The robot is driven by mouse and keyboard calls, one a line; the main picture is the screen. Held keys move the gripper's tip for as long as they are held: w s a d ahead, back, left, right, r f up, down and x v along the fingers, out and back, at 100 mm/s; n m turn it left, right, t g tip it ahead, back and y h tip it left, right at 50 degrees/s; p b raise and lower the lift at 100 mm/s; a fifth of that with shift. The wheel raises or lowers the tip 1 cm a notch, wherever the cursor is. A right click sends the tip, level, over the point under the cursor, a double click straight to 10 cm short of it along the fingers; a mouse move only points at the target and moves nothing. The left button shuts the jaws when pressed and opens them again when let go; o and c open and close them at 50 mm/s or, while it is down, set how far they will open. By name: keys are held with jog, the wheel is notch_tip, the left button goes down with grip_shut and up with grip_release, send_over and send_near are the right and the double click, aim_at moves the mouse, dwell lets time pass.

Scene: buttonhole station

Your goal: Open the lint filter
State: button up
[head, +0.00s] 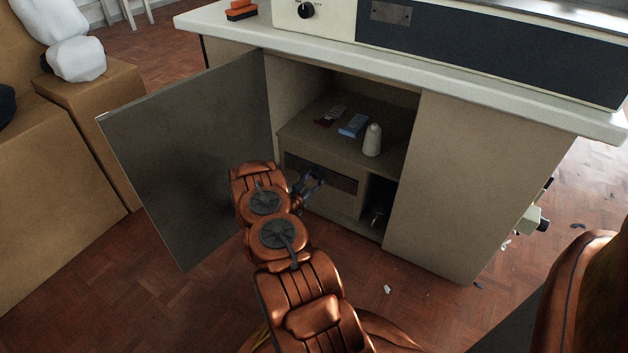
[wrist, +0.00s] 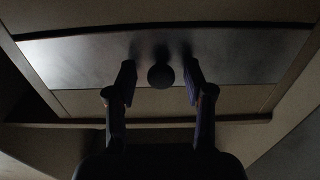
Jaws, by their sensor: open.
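A dark metal strip (head: 342,182), which I take to be the lint filter's front, lies below the shelf inside the open cabinet. It also spans the wrist view as a grey plate (wrist: 80,55). A round dark knob (wrist: 160,77) sits at the plate's middle. My gripper (head: 315,180) is at the front of the strip. In the wrist view my gripper (wrist: 160,84) is open, with one finger on each side of the knob and a gap on both sides. The knob is hidden in the head view. The plate sits flush in its frame.
The cabinet door (head: 190,150) stands open to the left of my arm. On the shelf are a white cone (head: 372,140), a blue item (head: 353,125) and a red item (head: 328,116). A dark compartment (head: 379,200) opens at right. Cardboard boxes (head: 55,190) stand left.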

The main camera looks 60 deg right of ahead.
grip_shut()
dwell(0.5)
